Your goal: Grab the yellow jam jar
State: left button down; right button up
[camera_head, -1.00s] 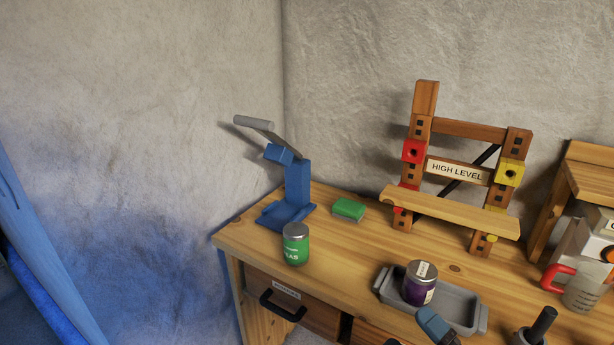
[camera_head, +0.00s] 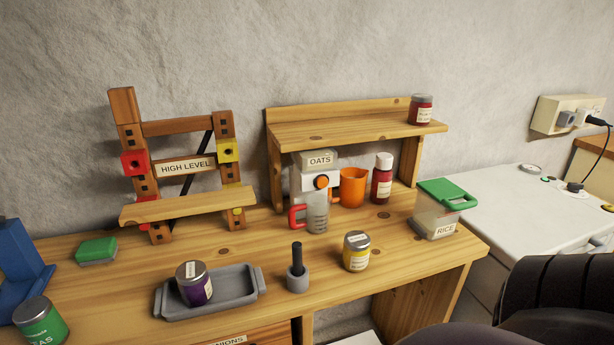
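The yellow jam jar (camera_head: 356,251) stands upright on the wooden workbench (camera_head: 400,270), near its front edge and right of centre. It has a metal lid and a pale label over yellow contents. It is right of the grey mortar and pestle (camera_head: 298,276) and apart from it. Neither of my grippers shows in the view. A dark rounded shape fills the lower right corner.
A grey tray (camera_head: 240,287) holds a purple jar (camera_head: 194,284). A green-lidded rice box (camera_head: 437,211) stands right. Bench around the yellow jar is clear.

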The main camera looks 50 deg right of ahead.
aim_at(356, 248)
jog(key=z, duration=1.85)
